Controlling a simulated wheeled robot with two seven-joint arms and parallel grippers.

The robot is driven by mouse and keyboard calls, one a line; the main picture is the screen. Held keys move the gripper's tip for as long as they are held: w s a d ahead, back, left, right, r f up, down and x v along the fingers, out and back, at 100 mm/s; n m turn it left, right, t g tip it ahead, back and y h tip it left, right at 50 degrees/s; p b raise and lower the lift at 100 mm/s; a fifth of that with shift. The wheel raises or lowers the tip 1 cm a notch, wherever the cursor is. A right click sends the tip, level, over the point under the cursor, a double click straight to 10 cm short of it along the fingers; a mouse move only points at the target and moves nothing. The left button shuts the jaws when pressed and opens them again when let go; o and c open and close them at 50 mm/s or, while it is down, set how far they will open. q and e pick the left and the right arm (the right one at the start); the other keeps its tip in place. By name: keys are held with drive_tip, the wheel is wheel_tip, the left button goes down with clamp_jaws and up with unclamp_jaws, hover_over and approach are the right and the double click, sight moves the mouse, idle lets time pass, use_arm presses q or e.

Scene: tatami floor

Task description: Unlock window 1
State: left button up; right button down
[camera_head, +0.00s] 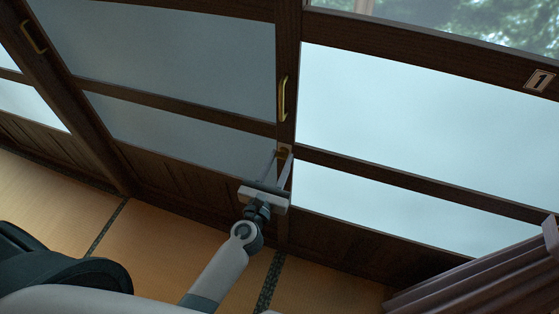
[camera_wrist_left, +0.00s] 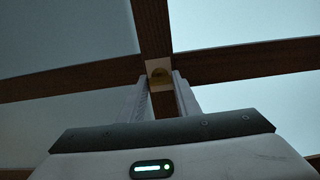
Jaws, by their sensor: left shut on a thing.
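The window marked 1, with its label (camera_head: 539,80) at the upper right, has dark wooden frames and pale panes (camera_head: 420,120). A small brass lock (camera_head: 285,150) sits on the upright where the sashes meet, below a long brass handle (camera_head: 283,97). My left gripper (camera_head: 284,158) reaches up to this lock, with its fingers on either side. My right gripper is not in view.
Another brass handle (camera_head: 33,37) is on the frame at the far left. Tatami floor (camera_head: 150,245) lies below the windows, with open room at the left.

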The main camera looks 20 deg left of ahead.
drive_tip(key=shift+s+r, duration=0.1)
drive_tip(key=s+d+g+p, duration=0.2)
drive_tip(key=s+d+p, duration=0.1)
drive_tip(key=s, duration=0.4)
use_arm(q)
drive_tip(key=m+p, duration=0.4)
drive_tip(key=m, duration=1.4)
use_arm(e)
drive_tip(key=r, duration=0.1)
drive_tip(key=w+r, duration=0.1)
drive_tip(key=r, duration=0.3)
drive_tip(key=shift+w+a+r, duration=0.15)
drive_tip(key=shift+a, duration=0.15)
use_arm(q)
drive_tip(key=shift+f, duration=0.1)
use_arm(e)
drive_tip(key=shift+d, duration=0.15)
